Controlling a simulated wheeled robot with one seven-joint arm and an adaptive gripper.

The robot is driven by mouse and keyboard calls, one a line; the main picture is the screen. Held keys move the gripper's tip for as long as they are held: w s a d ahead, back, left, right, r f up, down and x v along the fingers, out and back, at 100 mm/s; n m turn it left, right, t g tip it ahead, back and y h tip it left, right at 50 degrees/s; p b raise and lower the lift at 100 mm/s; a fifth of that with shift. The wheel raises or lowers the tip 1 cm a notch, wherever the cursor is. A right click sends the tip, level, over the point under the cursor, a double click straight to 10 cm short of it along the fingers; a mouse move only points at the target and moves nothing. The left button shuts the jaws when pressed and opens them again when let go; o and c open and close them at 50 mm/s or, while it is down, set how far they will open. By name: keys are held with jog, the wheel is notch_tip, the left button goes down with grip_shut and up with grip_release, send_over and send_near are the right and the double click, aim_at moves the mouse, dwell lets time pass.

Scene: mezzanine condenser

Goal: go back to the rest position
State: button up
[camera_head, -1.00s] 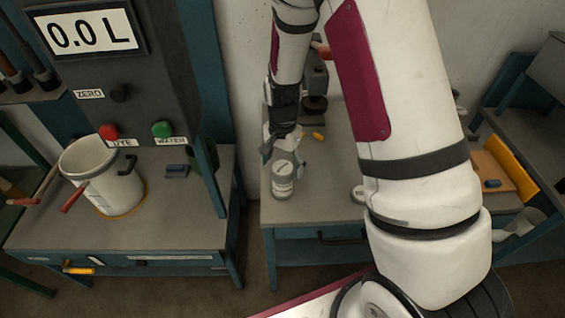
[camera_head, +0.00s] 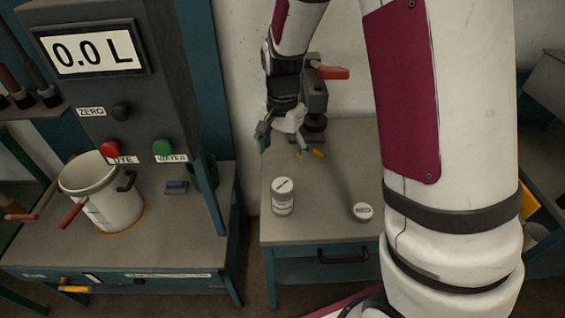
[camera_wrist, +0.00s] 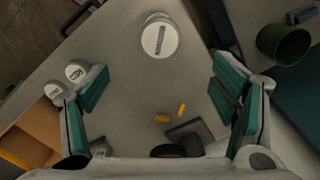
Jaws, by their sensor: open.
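My gripper (camera_head: 283,143) is open and empty above the rear part of the grey bench (camera_head: 330,225). My arm crosses the right side of the head view and hides part of the bench.
A small white-lidded container (camera_head: 362,211) stands right of the jar. Yellow pieces (camera_wrist: 162,118) lie on the bench near a red-handled device (camera_head: 316,95). At left, a white bucket (camera_head: 118,208) stands under a panel reading 0.0 L (camera_head: 95,47). A green cup (camera_wrist: 283,43) stands nearby.

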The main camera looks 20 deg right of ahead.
jog(key=shift+r, duration=0.4)
jog(key=s+r+n+t, duration=0.1)
jog(key=s+r+n, duration=0.2)
jog(key=s+r, duration=0.35)
jog(key=s+r+n+t, duration=0.2)
jog(key=s+r, duration=0.1)
jog(key=r, duration=0.6)
jog(key=s+r+n+t, duration=0.2)
jog(key=s+r+n, duration=0.3)
jog(key=s, duration=0.7)
jog(key=shift+s+r+t, duration=0.2)
jog(key=shift+s+t, duration=0.05)
jog(key=shift+t, duration=0.05)
